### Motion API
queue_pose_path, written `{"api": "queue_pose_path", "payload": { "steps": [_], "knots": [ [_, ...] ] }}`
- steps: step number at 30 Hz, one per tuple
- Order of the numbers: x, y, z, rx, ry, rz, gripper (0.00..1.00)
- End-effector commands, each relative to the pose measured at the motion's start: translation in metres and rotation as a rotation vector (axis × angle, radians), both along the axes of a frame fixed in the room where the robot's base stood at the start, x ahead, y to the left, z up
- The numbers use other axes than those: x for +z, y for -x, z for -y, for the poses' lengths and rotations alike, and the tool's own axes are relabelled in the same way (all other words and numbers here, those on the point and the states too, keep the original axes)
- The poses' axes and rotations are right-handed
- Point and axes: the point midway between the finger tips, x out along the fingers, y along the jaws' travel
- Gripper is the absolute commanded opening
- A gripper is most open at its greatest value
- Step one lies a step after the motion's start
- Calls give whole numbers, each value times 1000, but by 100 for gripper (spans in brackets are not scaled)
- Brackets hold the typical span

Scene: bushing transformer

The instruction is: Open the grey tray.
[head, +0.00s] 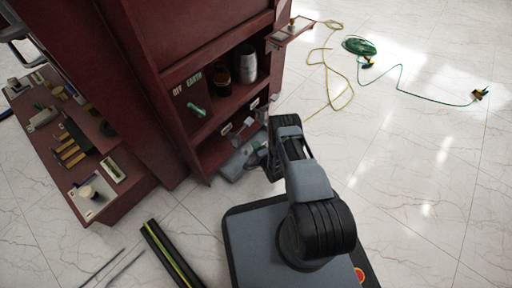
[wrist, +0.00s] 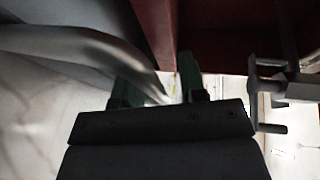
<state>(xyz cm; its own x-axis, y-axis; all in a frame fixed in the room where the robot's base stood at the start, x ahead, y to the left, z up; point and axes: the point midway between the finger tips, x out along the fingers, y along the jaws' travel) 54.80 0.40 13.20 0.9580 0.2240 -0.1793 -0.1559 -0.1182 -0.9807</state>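The grey tray (head: 238,163) sits low at the foot of the red cabinet, just left of my gripper (head: 263,156), and is partly hidden. In the wrist view my gripper (wrist: 160,92) has two dark green fingers standing apart. A thick grey curved bar (wrist: 80,45), which looks like part of the tray's handle, comes in from the left. Its end reaches between the fingers, close to the left one, with a gap to the right one. I cannot tell whether the bar touches the left finger.
The red cabinet (head: 150,60) has shelves with a dark bottle (head: 221,75), a white canister (head: 246,64) and a green item (head: 196,110). A metal fitting (wrist: 285,85) stands close right of my gripper. A black-yellow strip (head: 170,255) lies left of my base.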

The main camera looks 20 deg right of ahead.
Motion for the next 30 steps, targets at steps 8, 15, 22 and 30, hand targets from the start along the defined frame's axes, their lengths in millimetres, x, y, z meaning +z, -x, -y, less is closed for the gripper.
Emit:
{"api": "queue_pose_path", "payload": {
  "steps": [8, 15, 22, 30],
  "knots": [
    [0, 0, -2, 3, 0, 0, 36],
    [0, 0, -1, 2, 0, 0, 13],
    [0, 0, 1, -1, 0, 0, 0],
    [0, 0, 1, -2, 0, 0, 0]
  ]
}}
